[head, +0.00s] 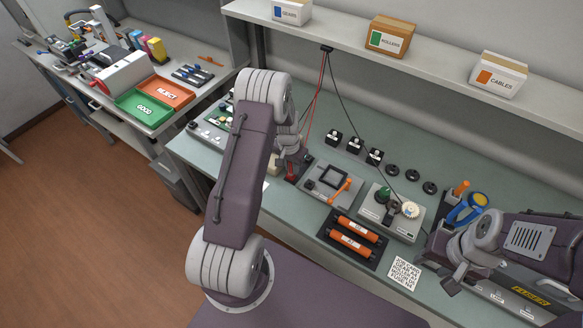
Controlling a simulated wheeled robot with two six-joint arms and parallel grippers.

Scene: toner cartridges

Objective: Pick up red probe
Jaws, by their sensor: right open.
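A thin red cable (317,92) hangs from a dark mount under the shelf and runs down behind my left gripper. A small red piece (291,173), which looks like the red probe or its holder, shows just below that gripper on the bench. My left gripper (291,150) points down right above it, partly covered by my own arm, and I cannot tell whether its fingers are apart or touch the probe. My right gripper (455,281) is open near the front right of the bench, away from the red piece.
A grey fixture (315,196) with an orange handle stands right of the red piece. Orange rollers (350,243) lie on a black tray in front. Black blocks and discs line the back. A black cable hangs beside the red one. Green and orange trays (148,107) sit on the left table.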

